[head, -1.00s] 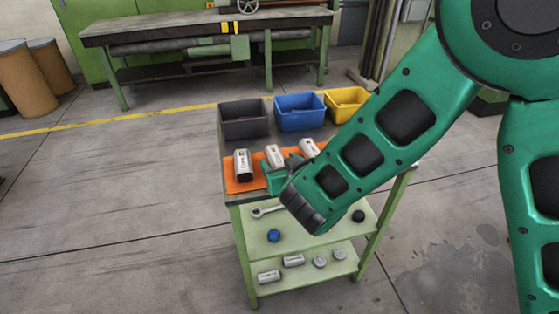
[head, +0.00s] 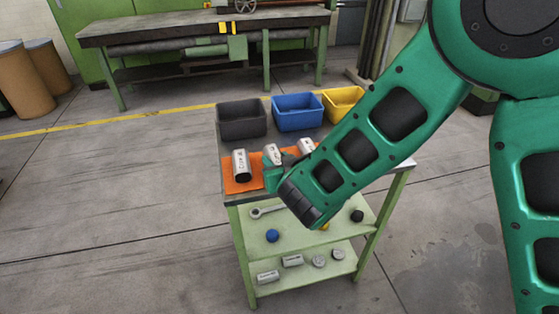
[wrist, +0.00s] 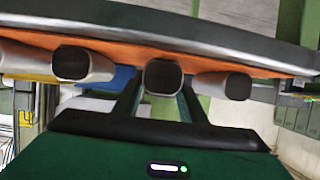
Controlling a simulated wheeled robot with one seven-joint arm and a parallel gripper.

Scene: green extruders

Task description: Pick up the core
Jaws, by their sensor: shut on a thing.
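Three white cylindrical cores lie on an orange mat (head: 231,186) on top of a green cart. The left core (head: 240,163) has dark lettering and a dark open end. The middle core (head: 271,152) is partly hidden by my gripper (head: 279,160). The right core (head: 306,146) is partly hidden by my arm. In the wrist view, my gripper (wrist: 160,98) has a finger on each side of the middle core (wrist: 163,77) and is shut on it. The other two cores stand clear on either side there. I cannot tell whether the held core touches the mat.
Grey (head: 241,119), blue (head: 297,113) and yellow (head: 343,103) bins stand along the cart's back. The lower shelves hold a wrench (head: 266,211), a blue ball (head: 272,236) and several metal parts. A workbench (head: 205,30) stands behind; the floor left of the cart is clear.

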